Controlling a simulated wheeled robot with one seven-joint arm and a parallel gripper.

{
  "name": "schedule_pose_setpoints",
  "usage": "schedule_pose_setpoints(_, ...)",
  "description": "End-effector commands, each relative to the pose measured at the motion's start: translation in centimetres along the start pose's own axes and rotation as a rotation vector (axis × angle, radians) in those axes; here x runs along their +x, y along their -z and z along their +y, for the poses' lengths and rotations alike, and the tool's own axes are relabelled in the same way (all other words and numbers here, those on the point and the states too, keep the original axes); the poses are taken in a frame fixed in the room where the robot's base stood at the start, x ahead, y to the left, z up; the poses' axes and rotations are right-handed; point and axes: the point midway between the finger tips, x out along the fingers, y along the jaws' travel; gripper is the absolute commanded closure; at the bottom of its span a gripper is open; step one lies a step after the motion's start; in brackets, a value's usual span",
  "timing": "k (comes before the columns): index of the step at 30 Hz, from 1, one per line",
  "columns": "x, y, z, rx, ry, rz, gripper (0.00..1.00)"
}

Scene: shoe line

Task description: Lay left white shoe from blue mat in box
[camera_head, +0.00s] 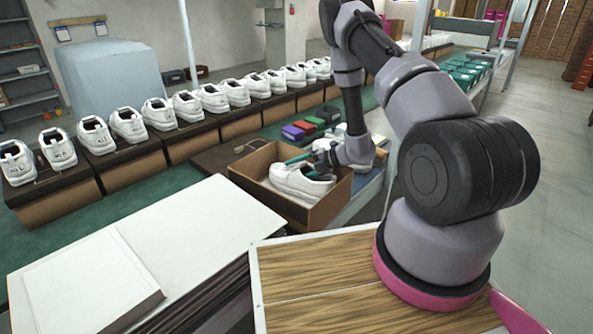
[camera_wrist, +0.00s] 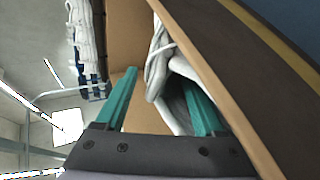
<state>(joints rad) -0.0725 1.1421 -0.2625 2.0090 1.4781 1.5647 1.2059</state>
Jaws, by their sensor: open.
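A white shoe (camera_head: 292,181) lies inside the open brown cardboard box (camera_head: 325,205) in the head view. My gripper (camera_head: 308,167) is over the box, with its teal fingers at the shoe's opening. In the wrist view my gripper (camera_wrist: 160,82) has its fingers spread apart. The white shoe (camera_wrist: 157,62) shows between them, and the right finger is against or inside its opening; I cannot tell which. The box wall (camera_wrist: 215,75) runs close along the right finger. Another white shoe, partly hidden behind my wrist, shows at the right (camera_head: 379,152). The blue mat is mostly hidden by my arm.
A row of white shoes (camera_head: 212,98) stands on brown boxes behind. Small coloured boxes (camera_head: 305,128) lie beyond the open box. White sheets (camera_head: 150,250) are stacked at front left. A wooden top (camera_head: 330,285) is at front.

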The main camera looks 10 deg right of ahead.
Motion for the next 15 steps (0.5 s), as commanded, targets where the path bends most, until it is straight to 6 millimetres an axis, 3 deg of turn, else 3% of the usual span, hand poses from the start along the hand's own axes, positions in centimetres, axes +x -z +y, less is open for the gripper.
schedule_pose_setpoints(5, -2.0, -0.1, 0.0, 0.002, 0.0, -0.004, 0.29)
schedule_pose_setpoints(15, -8.7, -0.1, 0.1, 0.001, -0.002, -0.005, 0.29)
